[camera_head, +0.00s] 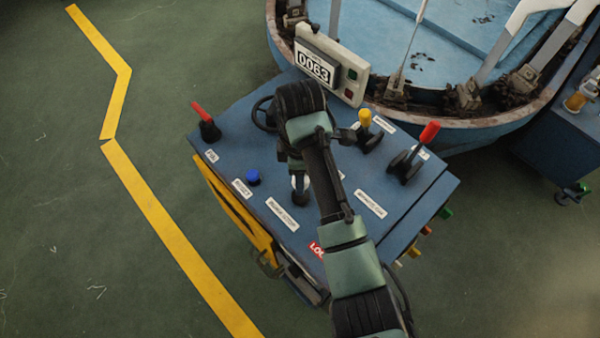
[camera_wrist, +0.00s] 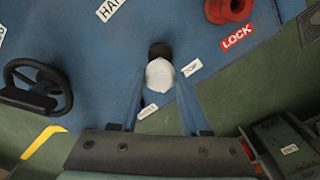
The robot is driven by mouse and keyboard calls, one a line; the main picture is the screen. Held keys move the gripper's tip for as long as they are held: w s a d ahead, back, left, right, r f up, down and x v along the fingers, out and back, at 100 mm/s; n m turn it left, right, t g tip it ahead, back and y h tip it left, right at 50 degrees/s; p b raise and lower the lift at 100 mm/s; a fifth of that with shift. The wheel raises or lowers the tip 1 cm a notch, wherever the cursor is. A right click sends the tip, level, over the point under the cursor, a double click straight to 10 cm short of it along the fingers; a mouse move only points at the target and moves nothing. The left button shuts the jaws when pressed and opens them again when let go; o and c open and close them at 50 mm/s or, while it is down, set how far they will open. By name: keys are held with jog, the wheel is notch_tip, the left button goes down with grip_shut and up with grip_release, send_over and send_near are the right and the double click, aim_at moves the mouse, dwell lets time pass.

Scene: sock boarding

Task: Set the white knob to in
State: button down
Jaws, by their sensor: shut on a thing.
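The white knob (camera_wrist: 160,73) is a rounded white cap on a dark base, on the blue console top (camera_wrist: 110,60). My gripper (camera_wrist: 160,85) has its two bluish, see-through fingers on either side of it, shut on the knob. A small white label (camera_wrist: 192,67) lies to the knob's right and another (camera_wrist: 148,112) to its lower left; I cannot read them surely. In the head view the knob (camera_head: 299,182) shows only partly beside my arm, which hides much of the console's middle.
The console carries a red-handled lever (camera_head: 203,115), a blue button (camera_head: 253,177), a yellow knob (camera_head: 365,118) and another red-handled lever (camera_head: 425,137). A black handwheel (camera_wrist: 38,85) and a red part (camera_wrist: 230,8) stand near the knob. A display reading 0063 (camera_head: 314,68) is behind.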

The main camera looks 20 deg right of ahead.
notch_tip(320, 180, down, 3)
jog(key=shift+f+b, duration=0.1)
jog(key=shift+b, duration=0.4)
jog(key=shift+s+a, duration=0.1)
jog(key=shift+c, duration=1.8)
grip_release()
jog(key=shift+r, duration=0.2)
notch_tip(320, 180, up, 12)
jog(key=p, duration=0.4)
jog(key=shift+f, duration=0.25)
jog(key=shift+r+p, duration=0.6)
